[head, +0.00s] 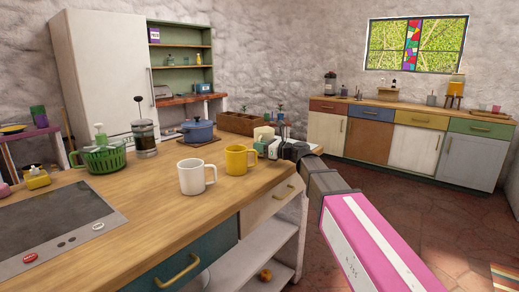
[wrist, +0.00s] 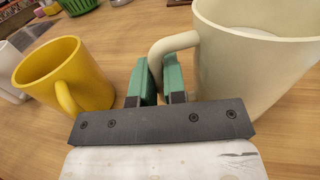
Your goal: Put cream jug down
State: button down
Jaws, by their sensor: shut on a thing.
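The cream jug (wrist: 255,65) fills the right of the wrist view, upright, with its handle to the left. My gripper (wrist: 160,82) has its green fingers shut on that handle. In the head view the jug (head: 263,133) is small and partly hidden behind my gripper (head: 268,147), near the right end of the wooden counter (head: 110,215). I cannot tell whether its base touches the counter.
A yellow mug (head: 238,160) stands close to the left of my gripper, with a white mug (head: 192,177) beyond it. A blue pot (head: 198,130), wooden box (head: 238,123), French press (head: 145,137) and green basket (head: 103,157) stand farther back.

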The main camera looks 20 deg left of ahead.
jog(key=shift+f, duration=0.25)
jog(key=shift+f, duration=0.1)
jog(key=c, duration=1.2)
grip_release()
jog(key=d, duration=0.4)
jog(key=s+d, duration=0.1)
jog(key=d, duration=0.3)
jog(key=s+d, duration=0.1)
jog(key=d, duration=0.2)
jog(key=shift+s+d, duration=0.2)
jog(key=shift+d, duration=0.2)
